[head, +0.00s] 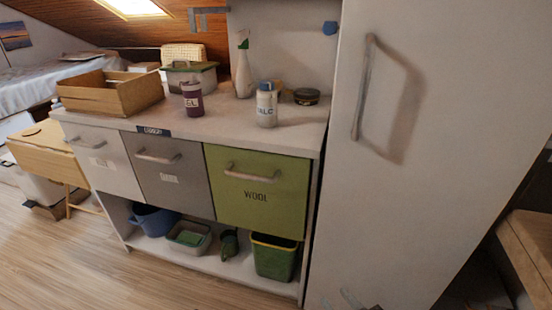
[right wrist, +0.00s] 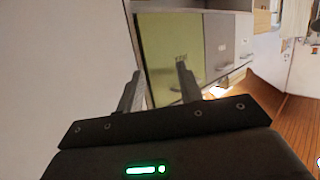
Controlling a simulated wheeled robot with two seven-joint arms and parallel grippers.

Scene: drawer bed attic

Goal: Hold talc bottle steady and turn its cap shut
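The talc bottle (head: 266,108) is white with a label that looks like "TALC" and stands upright on the cabinet top in the head view. A blue cap (head: 265,87) sits on its top; I cannot tell how tightly. My right gripper (head: 352,299) just shows at the bottom edge of the head view, low in front of the white door and far from the bottle. In the right wrist view its two fingers (right wrist: 159,82) are apart with nothing between them. My left gripper is not in view.
A purple labelled jar (head: 192,99), a spray bottle (head: 243,72) and a dark round tin (head: 306,96) stand near the bottle. A wooden box (head: 108,95) is at the left. A tall white door (head: 420,150) with a handle rises at the right. Drawers, including green "WOOL" (head: 256,190), are shut.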

